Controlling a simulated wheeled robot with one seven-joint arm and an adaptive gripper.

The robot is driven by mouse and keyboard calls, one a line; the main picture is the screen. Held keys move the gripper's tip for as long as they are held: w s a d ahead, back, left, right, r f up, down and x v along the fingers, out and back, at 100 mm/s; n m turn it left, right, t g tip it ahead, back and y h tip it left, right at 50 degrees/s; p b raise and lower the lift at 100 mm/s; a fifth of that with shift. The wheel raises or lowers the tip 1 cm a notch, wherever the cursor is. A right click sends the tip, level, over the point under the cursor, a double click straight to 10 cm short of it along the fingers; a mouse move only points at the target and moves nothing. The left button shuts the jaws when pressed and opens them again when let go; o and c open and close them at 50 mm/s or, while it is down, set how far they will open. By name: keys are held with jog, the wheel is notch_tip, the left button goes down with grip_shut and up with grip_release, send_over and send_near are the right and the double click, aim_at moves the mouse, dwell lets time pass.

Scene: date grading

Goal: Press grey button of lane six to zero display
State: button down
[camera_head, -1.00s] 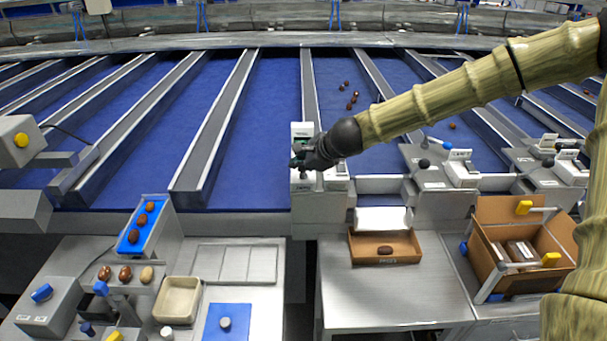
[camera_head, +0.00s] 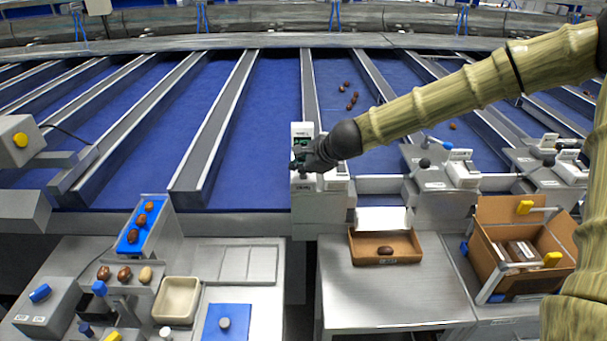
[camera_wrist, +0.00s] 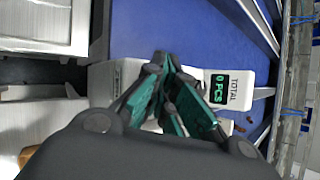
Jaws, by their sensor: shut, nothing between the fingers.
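The lane unit is a white box (camera_head: 322,210) at the front end of a lane divider, in the middle of the head view. Its upright display panel (camera_head: 302,129) has a small green-lit screen (camera_head: 301,142). The lane number is not readable.
Similar units (camera_head: 462,170) stand on the lanes to the right. A small brown box (camera_head: 367,253) with a date and an open carton (camera_head: 485,262) are in front. Dates lie on the blue lanes behind. A grading bench with a beige tray (camera_head: 177,300) is at the left.

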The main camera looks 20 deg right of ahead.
aim_at(301, 176)
jog(key=shift+r, duration=0.15)
jog(key=shift+r+p, duration=0.7)
jog(key=shift+p, duration=0.15)
notch_tip(301, 176, up, 5)
jog(key=p, duration=0.4)
dwell(0.9)
